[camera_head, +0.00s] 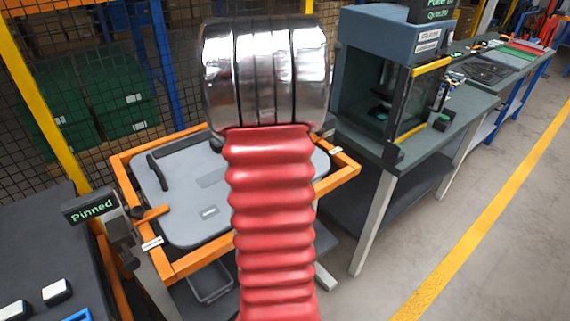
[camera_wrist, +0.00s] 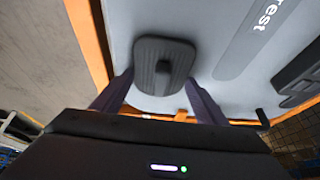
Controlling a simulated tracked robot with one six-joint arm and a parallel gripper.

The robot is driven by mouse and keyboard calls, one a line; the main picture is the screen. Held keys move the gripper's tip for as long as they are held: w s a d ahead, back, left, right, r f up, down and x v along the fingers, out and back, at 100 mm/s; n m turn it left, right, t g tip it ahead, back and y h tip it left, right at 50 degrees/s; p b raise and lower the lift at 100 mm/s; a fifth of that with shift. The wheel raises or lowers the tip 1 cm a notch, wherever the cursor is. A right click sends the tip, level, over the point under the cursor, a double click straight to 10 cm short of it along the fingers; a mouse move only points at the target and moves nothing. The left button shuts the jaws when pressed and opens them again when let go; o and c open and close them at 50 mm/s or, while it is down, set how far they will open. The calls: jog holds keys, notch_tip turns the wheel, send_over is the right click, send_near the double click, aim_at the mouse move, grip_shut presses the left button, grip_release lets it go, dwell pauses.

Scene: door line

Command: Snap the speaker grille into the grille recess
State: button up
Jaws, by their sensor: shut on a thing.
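The speaker grille (camera_wrist: 165,50), a dark grey rounded plate with a raised ridge in its middle, shows in the wrist view. My gripper (camera_wrist: 160,80) is shut on it, with one finger on each side. The grille lies over the light grey door panel (camera_wrist: 215,30); I cannot tell whether it touches the panel. The panel also shows in the head view (camera_head: 180,215), lying in an orange frame. My red arm and its shiny joint cover much of the panel there, and hide the gripper and grille. The grille recess is not visible in either view.
The orange frame (camera_head: 190,265) surrounds the panel. A dark handle-like part (camera_head: 157,170) is on the panel's left. A "Pinned" display (camera_head: 90,205) stands at the left. A bench with a blue-grey machine (camera_head: 375,85) is at the right. The floor at far right is clear.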

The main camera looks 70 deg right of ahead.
jog(key=shift+s+a+f, duration=0.1)
jog(key=shift+s+f, duration=0.3)
jog(key=shift+f, duration=0.2)
jog(key=shift+s+a+f, duration=0.1)
jog(key=shift+s+f, duration=0.3)
jog(key=shift+f, duration=0.2)
jog(key=o, duration=1.4)
jog(key=shift+w, duration=0.1)
jog(key=o, duration=0.4)
jog(key=shift+w+d, duration=0.15)
jog(key=shift+w, duration=0.2)
jog(key=shift+o, duration=0.5)
jog(key=shift+w+f, duration=0.15)
jog(key=shift+w, duration=0.3)
jog(key=shift+d+r+y, duration=0.15)
jog(key=shift+r+y, duration=0.1)
jog(key=shift+y, duration=0.05)
jog(key=shift+w+d+r, duration=0.45)
jog(key=shift+d+r, duration=0.2)
jog(key=shift+r, duration=0.05)
jog(key=a+v, duration=0.1)
jog(key=v, duration=1.3)
jog(key=shift+s+a+r+h, duration=0.15)
jog(key=shift+s+a+h, duration=0.05)
jog(key=shift+a+h, duration=0.2)
